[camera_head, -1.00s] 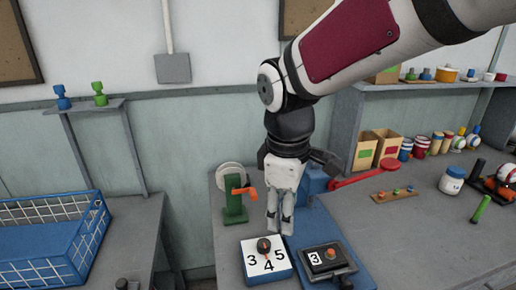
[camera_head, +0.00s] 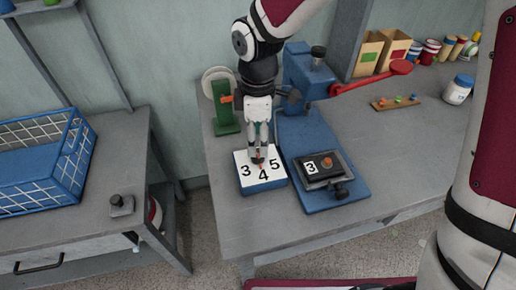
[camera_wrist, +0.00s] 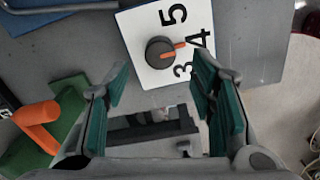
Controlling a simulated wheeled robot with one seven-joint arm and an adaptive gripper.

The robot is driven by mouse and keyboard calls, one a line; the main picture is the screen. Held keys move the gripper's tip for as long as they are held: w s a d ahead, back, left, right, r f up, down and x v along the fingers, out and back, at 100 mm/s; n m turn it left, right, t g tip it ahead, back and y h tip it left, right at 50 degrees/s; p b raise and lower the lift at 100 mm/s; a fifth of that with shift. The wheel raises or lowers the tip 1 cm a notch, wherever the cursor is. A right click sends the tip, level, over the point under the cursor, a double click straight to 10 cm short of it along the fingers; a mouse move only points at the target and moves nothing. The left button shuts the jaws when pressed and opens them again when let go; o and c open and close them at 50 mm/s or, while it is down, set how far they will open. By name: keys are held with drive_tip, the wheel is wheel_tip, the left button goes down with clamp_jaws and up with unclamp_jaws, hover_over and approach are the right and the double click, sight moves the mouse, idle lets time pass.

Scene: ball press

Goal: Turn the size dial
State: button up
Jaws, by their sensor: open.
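The size dial (camera_head: 257,158) is a black knob with an orange pointer on a white-topped blue box (camera_head: 262,184) marked 3, 4 and 5. In the wrist view the dial (camera_wrist: 160,52) shows clearly, with its pointer toward the 4. My gripper (camera_head: 258,148) points down just over the dial in the head view and partly hides it. In the wrist view my gripper (camera_wrist: 161,78) has its two green-padded fingers wide apart with nothing between them. The knob lies ahead of the fingertips there; I cannot tell whether they touch it.
The blue press (camera_head: 306,75) with a red lever (camera_head: 370,82) stands behind and right. Its black plate (camera_head: 322,168) marked 3 lies right of the box. A green stand (camera_head: 223,108) with an orange handle is close by at left. The bench front right is clear.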

sight(258, 153)
drive_tip(key=shift+f+b, duration=0.3)
drive_tip(key=shift+f, duration=2.25)
drive_tip(key=c, duration=1.1)
drive_tip(key=shift+c, duration=0.2)
drive_tip(key=shift+m, duration=0.3)
drive_tip(key=m, duration=1.1)
drive_tip(key=shift+p, duration=0.3)
drive_tip(key=shift+m, duration=0.3)
